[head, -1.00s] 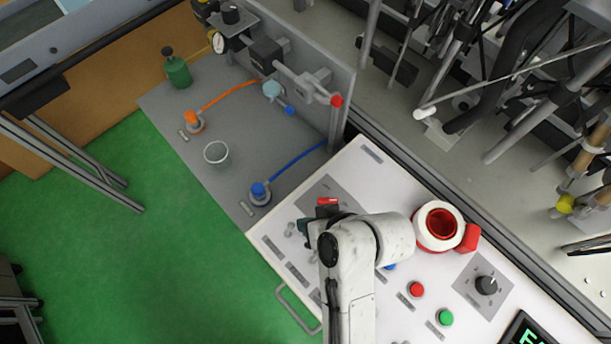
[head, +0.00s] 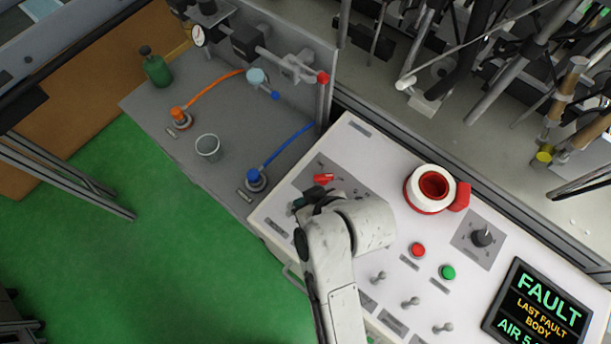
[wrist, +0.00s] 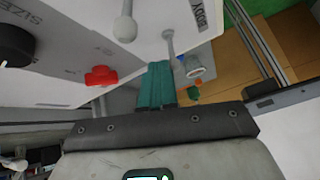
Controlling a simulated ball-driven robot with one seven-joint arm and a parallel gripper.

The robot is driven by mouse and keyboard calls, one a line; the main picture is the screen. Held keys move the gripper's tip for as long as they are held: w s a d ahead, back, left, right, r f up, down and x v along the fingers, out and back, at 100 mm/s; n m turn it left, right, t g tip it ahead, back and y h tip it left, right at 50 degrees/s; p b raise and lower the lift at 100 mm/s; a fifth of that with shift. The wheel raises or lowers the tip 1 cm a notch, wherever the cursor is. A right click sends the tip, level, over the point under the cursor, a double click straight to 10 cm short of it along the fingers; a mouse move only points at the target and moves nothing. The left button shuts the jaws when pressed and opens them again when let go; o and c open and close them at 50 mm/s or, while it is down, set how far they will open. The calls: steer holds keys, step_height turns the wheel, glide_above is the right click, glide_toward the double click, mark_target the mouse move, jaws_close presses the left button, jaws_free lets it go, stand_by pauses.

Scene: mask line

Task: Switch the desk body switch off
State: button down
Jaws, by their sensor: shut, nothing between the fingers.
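The desk (head: 400,180) is a white sloped panel with switches. In the wrist view, a metal toggle lever (wrist: 171,43) stands beside a label reading BODY (wrist: 204,14). My gripper (wrist: 158,68) has green fingers pressed together with nothing between them. Its tips are close to the base end of that lever; I cannot tell whether they touch. In the head view my gripper (head: 298,203) is over the panel's left part, largely hidden by my wrist, and the BODY lever cannot be made out there.
A red switch (head: 323,179) is near my gripper. A white-and-red ring button (head: 433,186), red button (head: 418,250), green button (head: 448,272), black dial (head: 482,236) and several toggles (head: 410,302) share the panel. The screen (head: 538,308) reads FAULT, LAST FAULT BODY. A cup (head: 207,147) stands beyond.

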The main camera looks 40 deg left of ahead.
steer(key=s+n+t, duration=0.1)
steer(key=s+t, duration=0.1)
steer(key=t, duration=0.1)
steer(key=shift+s+r+p, duration=0.1)
steer(key=shift+p, duration=0.2)
steer(key=shift+a+r, duration=0.1)
steer(key=shift+r, duration=0.05)
steer(key=shift+r+p, duration=0.7)
steer(key=shift+p, duration=0.25)
